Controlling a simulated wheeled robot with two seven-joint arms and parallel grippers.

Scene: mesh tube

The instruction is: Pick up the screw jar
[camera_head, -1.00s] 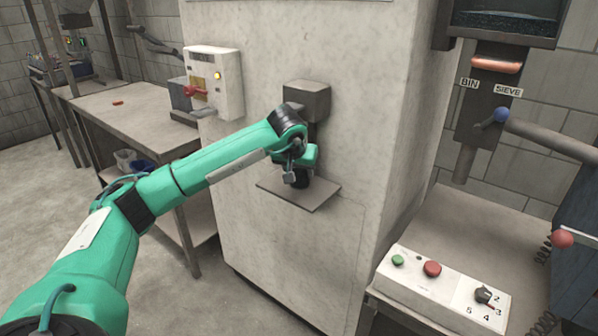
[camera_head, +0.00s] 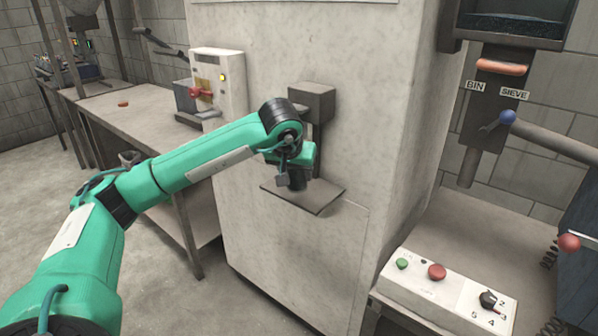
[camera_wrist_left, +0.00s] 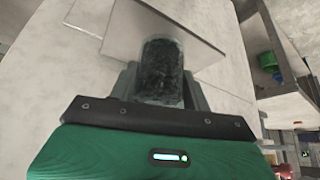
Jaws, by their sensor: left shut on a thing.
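The screw jar (camera_wrist_left: 162,72) is a clear jar with dark contents, seen in the left wrist view between the two fingers of my left gripper (camera_wrist_left: 160,88). The gripper is shut on it. In the head view my left gripper (camera_head: 297,182) is at the small grey shelf (camera_head: 325,196) on the front of the pale cabinet, under a grey box-shaped spout. The jar is mostly hidden there behind the gripper and wrist. I cannot tell whether the jar's base touches the shelf. My right gripper is not in view.
The grey spout box (camera_head: 312,102) juts from the cabinet (camera_head: 400,60) just above the gripper. A control box (camera_head: 218,80) with a red knob is to the left, beside a long metal table (camera_head: 140,115). A button panel (camera_head: 440,285) stands at the lower right.

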